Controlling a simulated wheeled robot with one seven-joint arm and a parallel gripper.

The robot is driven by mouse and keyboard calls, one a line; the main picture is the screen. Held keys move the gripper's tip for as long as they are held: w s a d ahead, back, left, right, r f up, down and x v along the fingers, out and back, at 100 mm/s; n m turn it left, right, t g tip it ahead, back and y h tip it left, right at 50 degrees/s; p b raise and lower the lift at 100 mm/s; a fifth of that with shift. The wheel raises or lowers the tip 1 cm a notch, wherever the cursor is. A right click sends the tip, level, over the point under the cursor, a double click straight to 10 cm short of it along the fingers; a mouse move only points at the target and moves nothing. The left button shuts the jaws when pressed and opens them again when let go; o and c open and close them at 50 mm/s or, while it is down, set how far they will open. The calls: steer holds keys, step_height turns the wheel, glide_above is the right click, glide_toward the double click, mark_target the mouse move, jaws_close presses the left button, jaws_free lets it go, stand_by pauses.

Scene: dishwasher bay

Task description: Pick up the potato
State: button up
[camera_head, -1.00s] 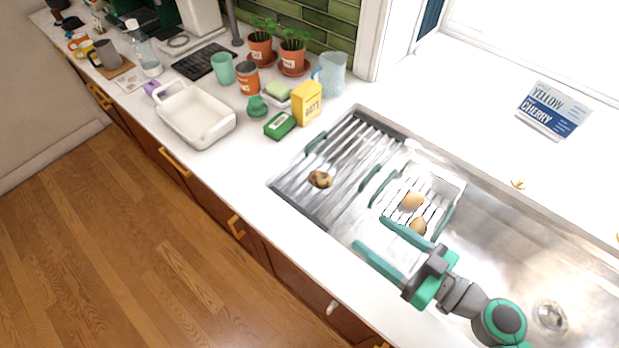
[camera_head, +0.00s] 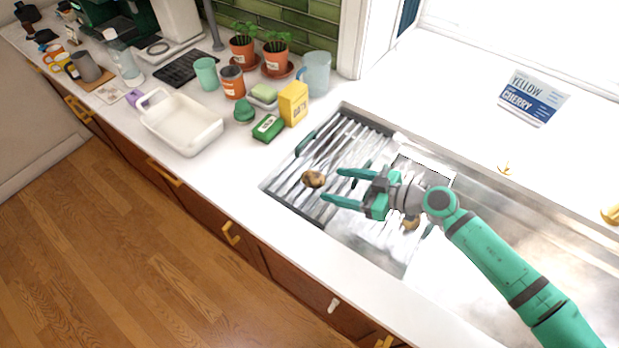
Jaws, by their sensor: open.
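A brown, mottled potato (camera_head: 313,179) lies on the ribbed metal drying rack (camera_head: 338,140) at the left end of the sink. My gripper (camera_head: 331,185) is open and empty. Its two green fingers point left towards the potato, with their tips just to the right of it. I see no contact, and their height above the rack is hard to judge. Part of a tan, roundish item (camera_head: 410,223) shows below my wrist in the white-ribbed basket (camera_head: 432,172). My arm hides much of that basket.
A white dish (camera_head: 182,122) sits further left. The sink's raised edges surround the rack. The front counter strip is clear.

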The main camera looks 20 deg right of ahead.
mark_target(323, 181)
steer(key=shift+x, duration=3.4)
steer(key=c, duration=1.2)
